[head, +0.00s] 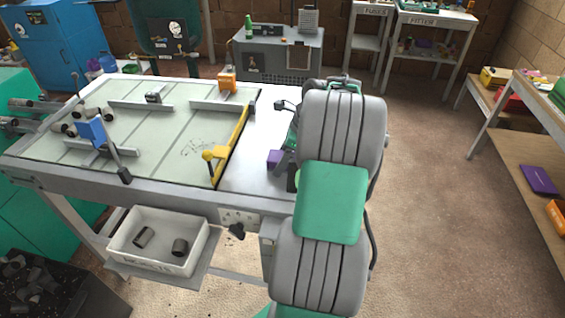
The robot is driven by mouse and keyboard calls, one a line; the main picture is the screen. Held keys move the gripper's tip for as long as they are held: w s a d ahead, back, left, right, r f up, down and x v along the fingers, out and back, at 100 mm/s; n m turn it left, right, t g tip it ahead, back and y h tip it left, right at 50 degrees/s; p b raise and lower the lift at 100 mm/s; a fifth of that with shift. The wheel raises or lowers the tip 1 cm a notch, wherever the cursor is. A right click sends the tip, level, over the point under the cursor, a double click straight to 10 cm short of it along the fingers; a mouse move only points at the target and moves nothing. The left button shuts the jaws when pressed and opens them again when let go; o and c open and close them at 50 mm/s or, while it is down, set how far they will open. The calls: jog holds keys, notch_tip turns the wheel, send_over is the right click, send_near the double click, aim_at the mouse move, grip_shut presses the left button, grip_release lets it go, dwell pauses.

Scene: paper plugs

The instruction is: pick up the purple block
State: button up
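The purple block (274,158) is small and sits on the white right-hand part of the workbench (246,178), close beside my arm. Its right side is partly hidden by my arm and gripper parts. My gripper (286,161) shows only as dark parts at the block's right, mostly covered by my large grey and green arm links. Its fingers are not clear, so I cannot tell whether it is open, shut or touching the block.
A yellow fence bar (232,146) stands left of the block. A blue clamp (92,132), an orange block (227,80) and grey tubes lie farther left on the bench. A white bin (158,240) hangs below. A shelf (520,170) stands at right.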

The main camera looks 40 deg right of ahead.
jog(key=shift+r, duration=0.1)
jog(key=shift+c, duration=0.2)
jog(key=c, duration=1.4)
jog(key=shift+c, duration=0.2)
notch_tip(320, 180, up, 10)
jog(key=p, duration=0.2)
jog(key=shift+p, duration=0.35)
